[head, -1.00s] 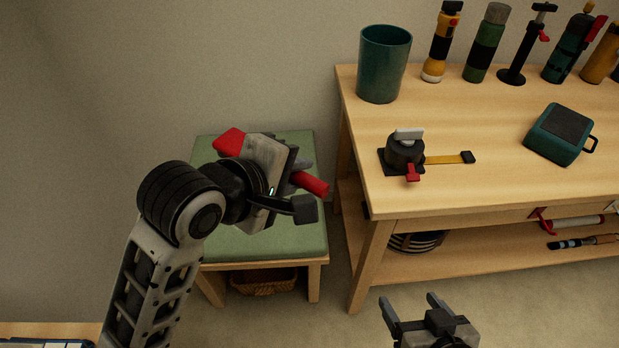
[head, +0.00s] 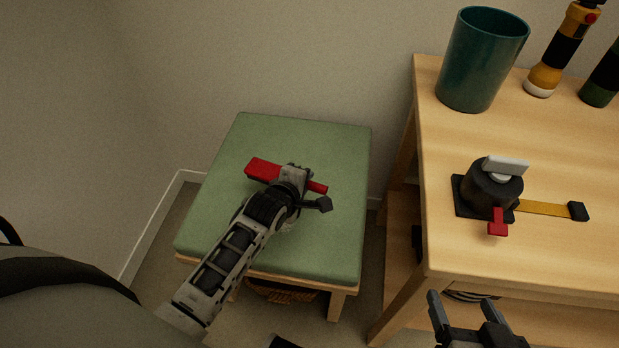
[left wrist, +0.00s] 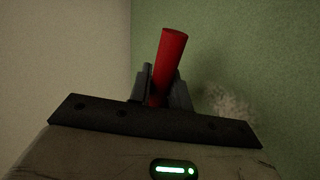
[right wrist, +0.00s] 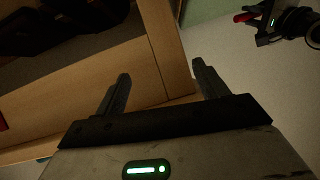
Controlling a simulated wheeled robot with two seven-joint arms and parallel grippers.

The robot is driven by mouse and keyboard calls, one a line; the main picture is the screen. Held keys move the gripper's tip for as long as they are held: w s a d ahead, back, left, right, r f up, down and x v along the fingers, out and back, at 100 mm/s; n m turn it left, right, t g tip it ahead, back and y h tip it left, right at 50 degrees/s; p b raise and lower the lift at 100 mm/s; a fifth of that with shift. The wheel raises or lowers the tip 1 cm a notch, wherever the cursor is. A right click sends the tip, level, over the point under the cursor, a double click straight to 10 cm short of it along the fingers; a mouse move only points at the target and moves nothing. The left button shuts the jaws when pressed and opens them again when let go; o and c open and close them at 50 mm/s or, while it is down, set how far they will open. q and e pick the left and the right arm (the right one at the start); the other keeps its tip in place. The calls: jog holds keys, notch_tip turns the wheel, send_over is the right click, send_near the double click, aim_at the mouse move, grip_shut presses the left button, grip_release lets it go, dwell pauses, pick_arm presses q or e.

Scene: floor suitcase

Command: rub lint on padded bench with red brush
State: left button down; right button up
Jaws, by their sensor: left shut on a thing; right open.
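The padded bench (head: 320,150) has a green top and stands left of the wooden workbench. My left gripper (head: 295,178) is shut on the red brush (head: 263,169), over the middle of the pad; whether the brush touches the pad I cannot tell. In the left wrist view the red handle (left wrist: 170,60) stands up between the fingers. A pale fuzzy patch of lint (left wrist: 232,103) lies on the green pad right of the fingers there; my arm hides it in the head view. My right gripper (head: 465,310) is open and empty, low in front of the workbench.
The wooden workbench (head: 560,160) at the right holds a teal cup (head: 480,60), a black device with a yellow strap (head: 492,185) and a yellow flashlight (head: 562,50). A basket (head: 280,291) sits under the padded bench. The wall is close behind the bench.

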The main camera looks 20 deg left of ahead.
aim_at(305, 209)
pick_arm(q)
jog(key=shift+f+b, duration=0.35)
jog(key=shift+f, duration=0.05)
notch_tip(305, 209, down, 5)
jog(key=b, duration=0.6)
jog(key=shift+f, duration=0.1)
pick_arm(e)
jog(key=a+f+g, duration=0.1)
jog(key=f, duration=0.3)
jog(key=a+f, duration=0.1)
jog(key=f, duration=0.3)
jog(key=w+a+f+g, duration=0.1)
jog(key=f, duration=0.3)
jog(key=shift+f+g+y, duration=0.1)
jog(key=shift+g+y, duration=0.2)
jog(key=shift+y, duration=0.1)
jog(key=shift+s+d, duration=0.1)
pick_arm(q)
jog(key=shift+f+b, duration=0.5)
jog(key=shift+f, duration=0.1)
pick_arm(e)
jog(key=shift+f, duration=0.3)
pick_arm(q)
jog(key=shift+s+r, duration=0.1)
pick_arm(e)
jog(key=shift+r, duration=0.1)
